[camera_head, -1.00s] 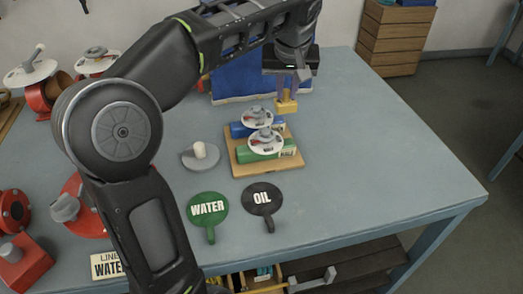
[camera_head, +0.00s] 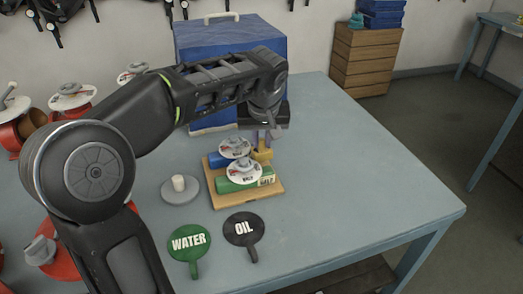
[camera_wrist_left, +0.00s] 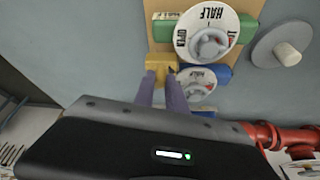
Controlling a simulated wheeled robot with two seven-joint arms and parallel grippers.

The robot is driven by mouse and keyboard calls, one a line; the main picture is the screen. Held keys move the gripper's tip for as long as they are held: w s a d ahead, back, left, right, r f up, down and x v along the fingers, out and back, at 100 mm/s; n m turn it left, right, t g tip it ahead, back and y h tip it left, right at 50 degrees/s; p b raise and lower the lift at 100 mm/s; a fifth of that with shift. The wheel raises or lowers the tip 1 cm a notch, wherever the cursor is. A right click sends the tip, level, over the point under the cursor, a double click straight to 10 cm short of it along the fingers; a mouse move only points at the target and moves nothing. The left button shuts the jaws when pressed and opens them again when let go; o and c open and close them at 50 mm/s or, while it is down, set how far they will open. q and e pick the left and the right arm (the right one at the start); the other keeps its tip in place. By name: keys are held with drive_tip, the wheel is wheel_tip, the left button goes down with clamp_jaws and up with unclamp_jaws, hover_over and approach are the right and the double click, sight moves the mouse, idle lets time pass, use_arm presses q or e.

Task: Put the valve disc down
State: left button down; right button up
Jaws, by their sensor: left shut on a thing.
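On the board lie a green valve body (camera_head: 232,184) and a blue one (camera_head: 214,159). Each carries a white dial disc with a grey knob, the front one (camera_head: 243,172) and the rear one (camera_head: 234,149). A grey disc with a pale peg (camera_head: 180,194) lies on the table left of the board. My right gripper is not in view.
A green WATER paddle (camera_head: 188,242) and a black OIL paddle (camera_head: 243,229) lie in front of the board. A blue case (camera_head: 225,45) stands behind. Red valve parts (camera_head: 72,98) stand at the left. The table (camera_head: 375,190) is clear to the right.

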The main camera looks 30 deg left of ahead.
sight(262, 151)
use_arm(q)
drive_tip(key=shift+f, duration=1.85)
drive_tip(key=shift+f, duration=0.1)
drive_tip(key=c, duration=1.4)
unclamp_jaws()
drive_tip(key=shift+o, duration=0.2)
drive_tip(key=v, duration=1.2)
